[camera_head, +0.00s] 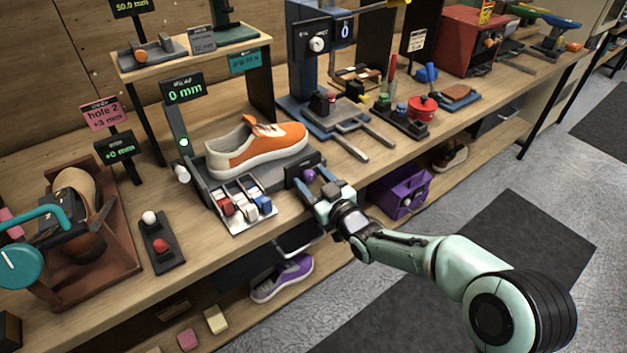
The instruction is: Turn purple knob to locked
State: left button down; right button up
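The purple knob (309,175) is small and round. It sits on a dark block at the front right of the fixture that holds an orange and white sneaker (262,146). My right gripper (316,190) reaches in from the lower right, with its fingertips right at the knob on its near side. The fingers and a grey block between them partly cover the area below the knob. I cannot tell whether the fingers touch it or how far apart they are. No lock marking is readable. My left gripper is not in view.
A rack of red, white and blue blocks (242,207) lies left of my gripper. A sign reading 0 mm (184,89) stands behind the fixture. A purple box (400,191) and a purple sneaker (282,279) are on the lower shelf. Open floor lies to the right.

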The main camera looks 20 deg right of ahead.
jog(key=c, duration=1)
